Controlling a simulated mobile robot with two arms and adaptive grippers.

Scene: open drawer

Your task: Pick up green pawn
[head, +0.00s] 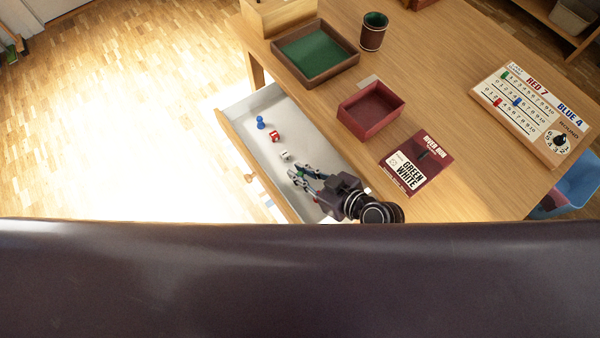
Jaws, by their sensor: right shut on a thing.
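The green pawn (301,171) shows only as a small patch of green between the fingers of my right gripper (299,175); the fingers hide most of it. My right gripper is shut on it, inside the open drawer (250,108) at the table's left side. I cannot tell whether the pawn touches the drawer floor. My left gripper is not in view.
In the drawer lie a blue pawn (261,123), a red die (275,137) and a white die (285,154). On the table stand a red box (371,128), a card (405,178), a green-lined tray (330,76), a cup (373,33) and a scoreboard (540,133).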

